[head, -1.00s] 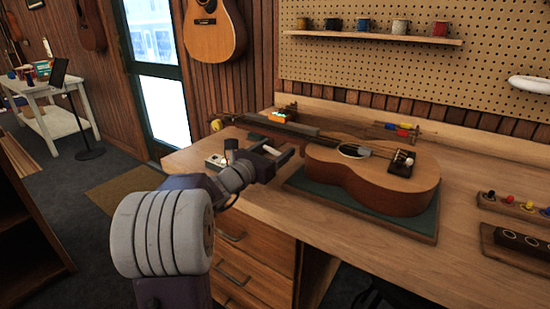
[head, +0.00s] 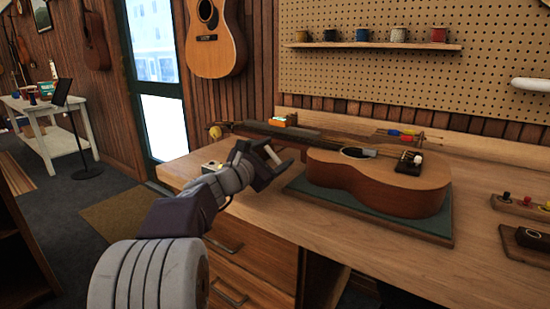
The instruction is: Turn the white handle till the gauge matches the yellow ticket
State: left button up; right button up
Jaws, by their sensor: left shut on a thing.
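My left gripper (head: 273,160) is at the near side of the ukulele's neck, left of its body, above the bench. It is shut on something. A pale piece, which looks like the white handle, shows at its jaws, but the wrist hides most of it. The ukulele (head: 375,182) lies face up, its neck pointing left. A small orange box with a teal face (head: 284,121), perhaps the gauge, stands behind the neck; its reading is too small to tell. A small pale item with a yellow spot (head: 212,165), perhaps holding the ticket, is partly behind my wrist. My right gripper is out of view.
The ukulele rests on a green mat (head: 430,232) on the wooden bench (head: 350,250). Wooden racks with coloured knobs (head: 525,203) stand at the right. A shelf with several cups (head: 370,45) is on the pegboard. The front right of the bench is clear.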

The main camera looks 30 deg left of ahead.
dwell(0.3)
pick_arm(q)
jog(key=o, duration=1.2)
jog(key=s, duration=0.2)
jog(key=s+p, duration=0.1)
jog(key=s, duration=0.5)
jog(key=shift+s+a, duration=0.2)
jog(key=shift+a, duration=0.15)
jog(key=shift+s, duration=0.35)
